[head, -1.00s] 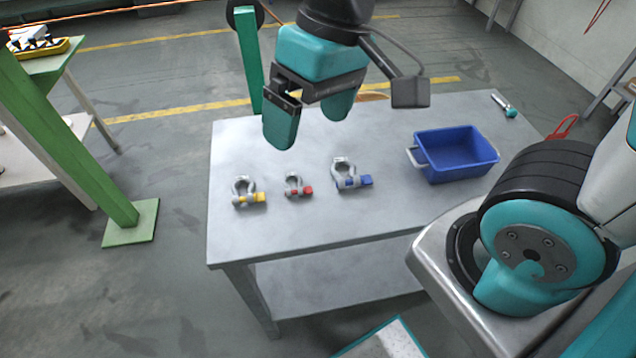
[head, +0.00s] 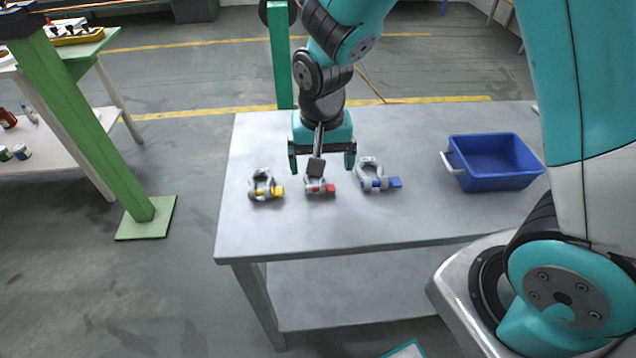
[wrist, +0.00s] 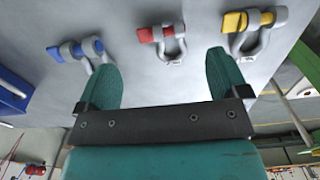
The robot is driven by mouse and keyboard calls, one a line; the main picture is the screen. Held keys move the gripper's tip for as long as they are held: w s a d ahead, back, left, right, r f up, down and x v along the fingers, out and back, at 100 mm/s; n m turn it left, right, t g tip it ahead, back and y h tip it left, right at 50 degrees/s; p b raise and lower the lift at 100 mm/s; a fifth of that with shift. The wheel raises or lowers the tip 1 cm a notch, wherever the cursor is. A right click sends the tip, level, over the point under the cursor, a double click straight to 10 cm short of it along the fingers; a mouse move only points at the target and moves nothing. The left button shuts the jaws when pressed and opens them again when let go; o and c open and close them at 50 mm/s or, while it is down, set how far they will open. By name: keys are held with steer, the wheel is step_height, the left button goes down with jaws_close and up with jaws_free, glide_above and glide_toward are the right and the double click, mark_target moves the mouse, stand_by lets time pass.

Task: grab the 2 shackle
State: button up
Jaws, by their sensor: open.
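Three grey shackles lie in a row on the metal table. The yellow-pin shackle (head: 263,187) is on the left, the red-pin shackle (head: 318,186) in the middle, the blue-pin shackle (head: 376,178) on the right. My gripper (head: 322,164) is open and empty, over the table just behind the red-pin shackle, whose top it partly hides. In the wrist view, the fingers (wrist: 163,78) stand apart, with the red-pin shackle (wrist: 164,40) beyond the gap between them. The blue-pin shackle (wrist: 82,52) is near the left finger, and the yellow-pin shackle (wrist: 252,30) near the right.
A blue bin (head: 493,162) stands at the right of the table (head: 300,228). A green post (head: 85,130) and a side bench (head: 60,160) are to the left. The table's front part is clear.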

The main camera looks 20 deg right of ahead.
mark_target(320, 184)
step_height(320, 184, down, 6)
steer(key=shift+a+r+p, duration=0.1)
steer(key=shift+p, duration=0.2)
steer(key=c, duration=1.1)
